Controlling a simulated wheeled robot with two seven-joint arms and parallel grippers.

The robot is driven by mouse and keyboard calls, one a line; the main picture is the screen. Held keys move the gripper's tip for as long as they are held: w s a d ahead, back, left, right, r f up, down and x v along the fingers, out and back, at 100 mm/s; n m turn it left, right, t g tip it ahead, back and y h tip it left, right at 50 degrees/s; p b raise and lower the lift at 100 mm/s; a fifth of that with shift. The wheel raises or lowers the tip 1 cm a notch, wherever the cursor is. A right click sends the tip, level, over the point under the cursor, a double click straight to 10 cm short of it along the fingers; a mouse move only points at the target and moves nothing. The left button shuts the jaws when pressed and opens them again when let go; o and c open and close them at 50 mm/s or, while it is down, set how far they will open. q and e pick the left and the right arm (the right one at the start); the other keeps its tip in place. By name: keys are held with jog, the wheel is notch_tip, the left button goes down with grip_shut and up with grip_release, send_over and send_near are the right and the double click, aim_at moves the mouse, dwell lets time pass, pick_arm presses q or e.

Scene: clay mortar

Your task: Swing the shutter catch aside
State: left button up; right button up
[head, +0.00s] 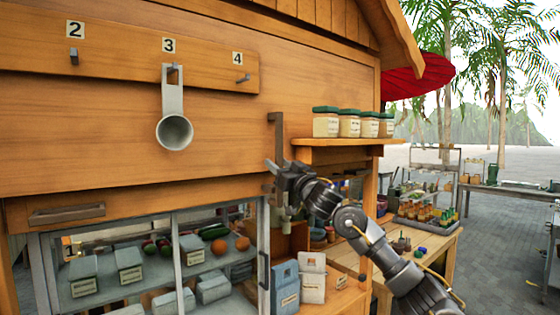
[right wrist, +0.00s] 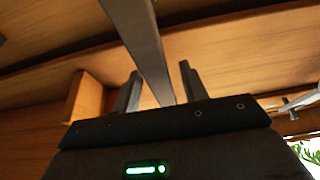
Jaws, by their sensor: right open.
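The shutter catch (head: 278,138) is a narrow grey metal bar, hanging upright on the wooden front of the stall, to the left of the jar shelf. My right gripper (head: 275,172) is at the lower part of the catch, its arm coming in from the lower right. In the right wrist view the bar (right wrist: 143,42) runs down between the two open fingers (right wrist: 160,87), with a gap visible on either side. Whether the bar touches a finger deeper in is hidden. My left gripper is not in view.
A shelf (head: 325,142) with several green-lidded jars stands close to the right of the catch. A metal scoop (head: 174,130) hangs from hook 3 at left. Below is a glass-fronted case (head: 180,265) with produce. Wooden wall between scoop and catch is clear.

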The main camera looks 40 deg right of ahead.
aim_at(257, 154)
jog(key=shift+w, duration=0.1)
grip_shut()
dwell(0.3)
jog(key=a+m+h, duration=0.1)
jog(key=a+m, duration=0.1)
jog(key=a+r+m+h+p, duration=0.1)
jog(key=m, duration=0.1)
jog(key=a+m+h, duration=0.1)
jog(key=a+m, duration=0.1)
jog(key=m, duration=0.1)
jog(key=shift+a+r+g+h, duration=0.2)
jog(key=shift+a+g+h, duration=0.1)
jog(key=shift+a+h, duration=0.1)
jog(key=shift+d, duration=0.15)
